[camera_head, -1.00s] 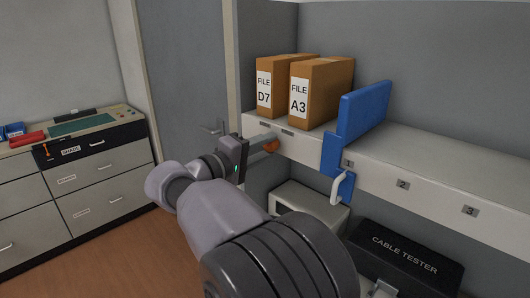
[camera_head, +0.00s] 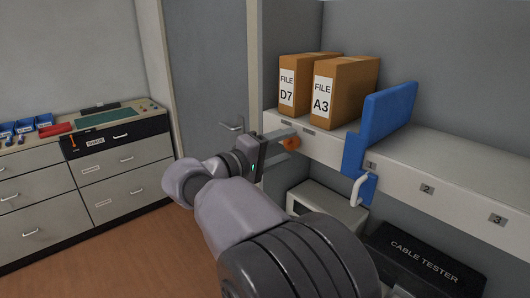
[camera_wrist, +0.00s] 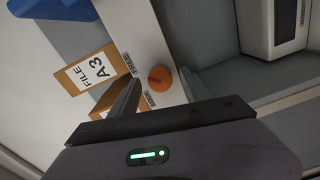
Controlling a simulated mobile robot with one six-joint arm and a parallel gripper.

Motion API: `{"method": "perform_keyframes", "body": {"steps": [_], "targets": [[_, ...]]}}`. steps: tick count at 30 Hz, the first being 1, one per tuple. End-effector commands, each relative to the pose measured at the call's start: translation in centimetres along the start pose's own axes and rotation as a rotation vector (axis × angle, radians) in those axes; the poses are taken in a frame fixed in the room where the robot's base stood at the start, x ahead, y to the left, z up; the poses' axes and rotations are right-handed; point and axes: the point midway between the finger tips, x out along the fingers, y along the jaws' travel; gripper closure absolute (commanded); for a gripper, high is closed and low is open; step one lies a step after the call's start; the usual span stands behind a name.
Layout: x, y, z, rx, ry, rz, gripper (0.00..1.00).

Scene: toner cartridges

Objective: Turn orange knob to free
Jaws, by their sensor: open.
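The orange knob (camera_head: 290,144) sits on the front edge of the white shelf, below the file boxes. In the wrist view the round knob (camera_wrist: 160,78) shows a darker mark across its face. My gripper (camera_head: 287,144) is open at the shelf front, with its fingers pointing at the knob. In the wrist view the knob lies ahead of and between the two fingertips of my gripper (camera_wrist: 162,82). I cannot tell whether the fingers touch it. Part of the knob is hidden by the fingers in the head view.
File boxes D7 (camera_head: 298,85) and A3 (camera_head: 343,95) stand on the shelf (camera_head: 455,160). A blue bookend-like divider (camera_head: 385,122) with a white handle (camera_head: 359,188) is to the right. Below are a black cable tester case (camera_head: 425,258) and a white box (camera_head: 330,207). A drawer cabinet (camera_head: 90,180) stands left.

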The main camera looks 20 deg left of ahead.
Motion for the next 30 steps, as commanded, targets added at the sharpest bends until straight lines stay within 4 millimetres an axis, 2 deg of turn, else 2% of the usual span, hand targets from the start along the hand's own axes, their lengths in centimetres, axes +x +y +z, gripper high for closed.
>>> {"method": "perform_keyframes", "body": {"steps": [12, 18, 23, 30], "targets": [[-11.0, 0.3, -0.1, -0.001, 0.004, -0.001, 0.44], [-15.0, 0.2, -0.1, 0.000, 0.003, 0.000, 0.44], [-16.4, 0.1, 0.0, -0.001, 0.002, 0.000, 0.44], [-16.5, 0.0, 0.0, -0.001, 0.001, 0.000, 0.44]]}}
